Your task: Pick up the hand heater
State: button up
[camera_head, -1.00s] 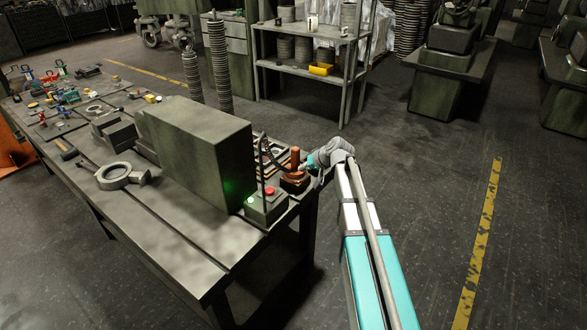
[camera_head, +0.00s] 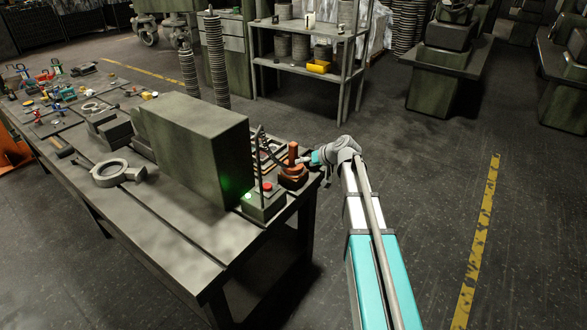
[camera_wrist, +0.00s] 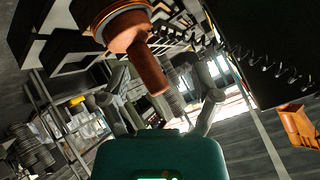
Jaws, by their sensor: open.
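The hand heater (camera_head: 293,172) is a copper-orange piece with a round base and an upright handle, standing at the bench's right end beside the control box. In the wrist view its brown handle (camera_wrist: 146,66) reaches from the wide round base at the top toward the gripper. My gripper (camera_head: 312,159) is just right of the handle in the head view, at about handle height. In the wrist view my gripper (camera_wrist: 166,88) is open, with one grey finger on each side of the handle's end. I cannot tell whether either finger touches it.
A control box (camera_head: 263,205) with a red button and a cable stands close left of the heater. A large dark green box (camera_head: 195,148) is behind it on the bench (camera_head: 175,240). The floor right of the bench is clear. A shelf (camera_head: 305,67) stands behind.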

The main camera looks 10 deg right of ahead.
jog(key=d+n, duration=0.1)
jog(key=n+t+y+b, duration=0.3)
jog(key=n+b, duration=0.2)
jog(key=n, duration=0.1)
send_near(297, 157)
jog(key=shift+v, duration=1.15)
jog(key=shift+r, duration=0.2)
jog(key=shift+a, duration=0.1)
jog(key=b+x, duration=0.2)
jog(key=x, duration=0.5)
jog(key=shift+w+a+f+b, duration=0.15)
jog(key=shift+w+f+b, duration=0.1)
jog(key=shift+b, duration=0.1)
jog(key=shift+w+a, duration=0.25)
jog(key=shift+a, duration=0.15)
jog(key=shift+f, duration=0.1)
